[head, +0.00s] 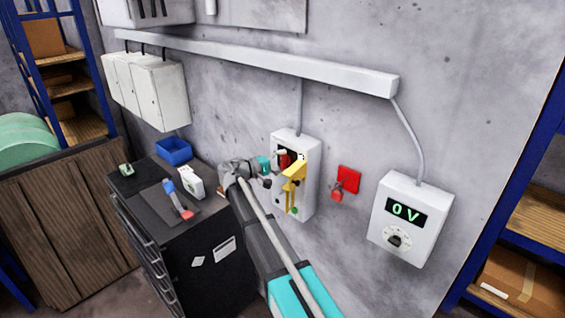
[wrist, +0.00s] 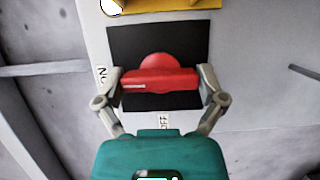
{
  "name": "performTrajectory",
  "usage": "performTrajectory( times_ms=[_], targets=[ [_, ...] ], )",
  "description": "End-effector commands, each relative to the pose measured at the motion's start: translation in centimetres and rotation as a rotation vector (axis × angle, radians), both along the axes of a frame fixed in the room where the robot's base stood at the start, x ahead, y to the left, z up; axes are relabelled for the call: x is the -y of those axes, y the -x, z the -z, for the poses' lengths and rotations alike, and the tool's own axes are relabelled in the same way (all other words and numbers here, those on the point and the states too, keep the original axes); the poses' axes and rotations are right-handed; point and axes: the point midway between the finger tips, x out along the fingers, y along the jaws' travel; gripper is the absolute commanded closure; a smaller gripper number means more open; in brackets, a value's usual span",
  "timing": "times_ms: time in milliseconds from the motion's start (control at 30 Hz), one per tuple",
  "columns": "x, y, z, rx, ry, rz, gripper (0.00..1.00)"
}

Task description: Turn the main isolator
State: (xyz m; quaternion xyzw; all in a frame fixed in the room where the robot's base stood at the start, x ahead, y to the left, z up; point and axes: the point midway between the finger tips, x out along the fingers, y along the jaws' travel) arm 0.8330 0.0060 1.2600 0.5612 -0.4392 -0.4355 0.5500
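The main isolator has a red handle (wrist: 160,80) on a black square plate, on the front of a pale wall box. In the wrist view the handle lies crosswise, its white-marked end towards the ON label at left. The OFF label (wrist: 163,122) is below the plate. My gripper (wrist: 160,78) straddles the handle lengthwise, one finger beside each end. Its fingers are wide apart, and firm contact cannot be made out. In the head view the red handle (head: 284,160) is partly hidden behind my gripper (head: 272,161).
A yellow part (head: 293,184) projects from the same box, close beside the handle. A red padlock (head: 338,191) hangs to the right, near a meter box (head: 408,222) reading 0 V. A black cabinet (head: 205,245) with tools and a blue bin (head: 173,151) stands at left.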

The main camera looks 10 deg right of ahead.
Motion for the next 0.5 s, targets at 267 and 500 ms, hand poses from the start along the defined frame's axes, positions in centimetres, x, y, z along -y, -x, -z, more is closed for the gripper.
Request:
performTrajectory(
  times_ms=[267, 500],
  targets=[
    [0.01, 0.04, 0.03, -0.001, -0.001, 0.001, 0.00],
    [-0.14, 0.04, 0.01, -0.001, 0.000, 0.000, 0.00]
  ],
)
